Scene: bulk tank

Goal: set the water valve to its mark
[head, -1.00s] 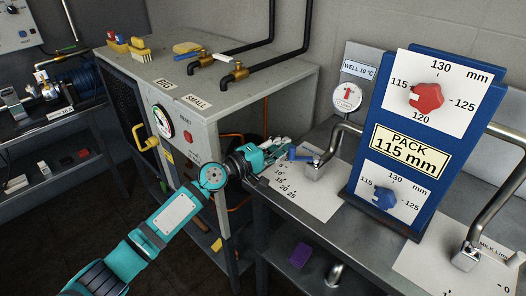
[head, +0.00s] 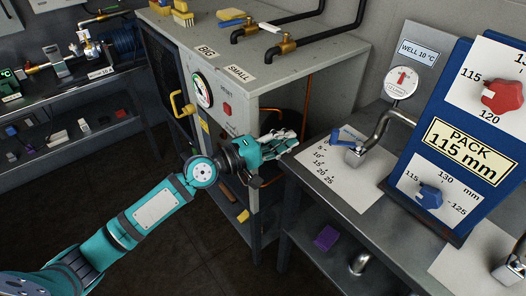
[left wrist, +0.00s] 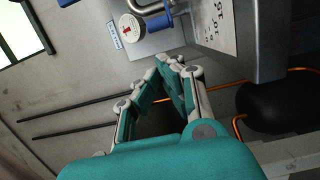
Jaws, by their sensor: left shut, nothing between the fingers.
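The water valve is a steel pipe with a metal block and a blue lever (head: 345,137) beside a white scale sheet (head: 340,183) on the steel counter. The sheet carries 5, 10, 15, 20 and 25. The lever lies out to the left of the block, past the upper end of the numbers. My left gripper (head: 293,140) is shut and empty, left of the lever with a gap between them. In the left wrist view, the gripper (left wrist: 177,62) has its fingertips together, below the lever (left wrist: 160,20). My right gripper is not in view.
A round gauge (head: 401,82) under a "WELL 10 °C" label stands behind the valve. A blue board (head: 398,205) with a red and a blue knob stands to the right. The grey cabinet (head: 285,72) is close on the left of my gripper.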

